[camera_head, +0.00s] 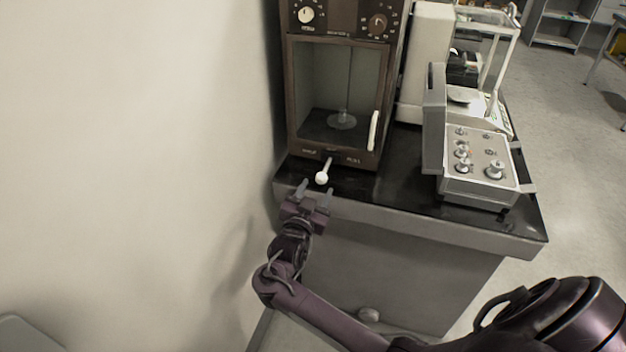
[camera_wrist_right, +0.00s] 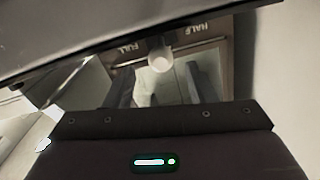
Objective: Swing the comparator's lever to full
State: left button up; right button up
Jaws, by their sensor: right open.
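The comparator (camera_head: 388,60) is a brown cabinet with a glass front, standing on the table against the wall. Its lever (camera_head: 322,178) sticks out below the glass, a short rod ending in a white ball. In the right wrist view the lever's ball (camera_wrist_right: 160,59) shows between the upside-down words FULL, to the left, and HALF, to the right. My right gripper (camera_head: 314,190) is just in front of the ball, fingers apart and pointing at it. In the right wrist view the gripper (camera_wrist_right: 160,84) has nothing between its fingers. My left gripper is not visible.
The pale wall (camera_head: 130,120) is close on the left. A white door handle (camera_head: 373,131) juts from the comparator.

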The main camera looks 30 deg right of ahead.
aim_at(320, 182)
jog(key=x, duration=0.5)
jog(key=shift+w+d, duration=0.15)
jog(key=shift+f, duration=0.1)
grip_shut()
